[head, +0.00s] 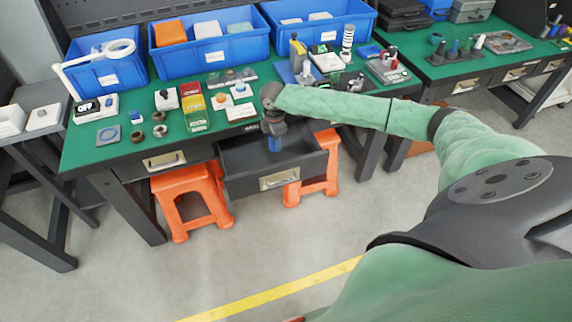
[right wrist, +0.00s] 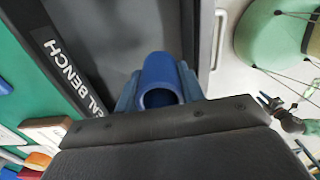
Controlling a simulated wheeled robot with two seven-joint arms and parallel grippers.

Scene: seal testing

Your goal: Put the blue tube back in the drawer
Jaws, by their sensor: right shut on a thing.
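The blue tube (head: 275,144) is in my right gripper (head: 274,136), over the open drawer (head: 240,176) below the green bench. In the right wrist view the blue tube (right wrist: 161,80) sits between the fingers of the right gripper (right wrist: 160,95), with its round open end facing the camera. The dark drawer floor (right wrist: 130,35) shows behind it. The drawer is pulled out, with a metal handle (head: 280,179) on its front. Whether the tube touches the drawer floor cannot be told.
Orange stools (head: 190,183) stand under the bench on both sides of the drawer. The floor in front is clear.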

